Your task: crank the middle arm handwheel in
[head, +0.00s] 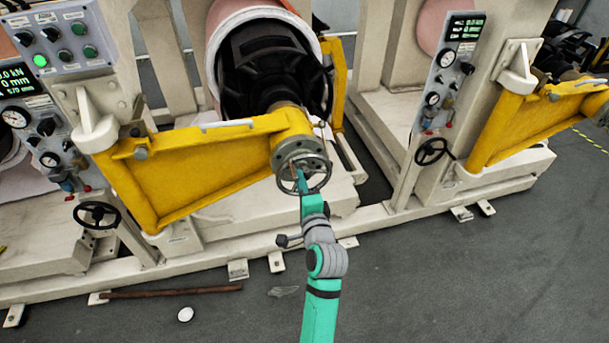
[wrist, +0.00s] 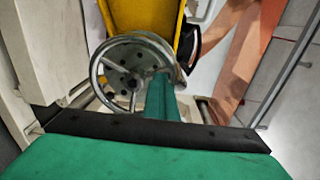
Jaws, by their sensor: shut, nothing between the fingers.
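The middle arm is a yellow swing arm (head: 205,165) that reaches across the front of the middle machine. Its grey metal handwheel (head: 326,176) sits at the arm's right end, below a round bolted flange. In the wrist view the spoked handwheel (wrist: 131,38) fills the upper middle. My gripper (head: 301,180) is at the handwheel, its tip overlapping the wheel's face in the head view. In the wrist view my green gripper (wrist: 161,95) is shut and empty, up against the wheel's lower right rim. I cannot tell whether it touches the rim.
A black handwheel (head: 432,151) is on the right machine and another (head: 97,215) on the left one. A brown rod (head: 172,292) and a white round object (head: 185,314) lie on the floor. The grey floor at front right is clear.

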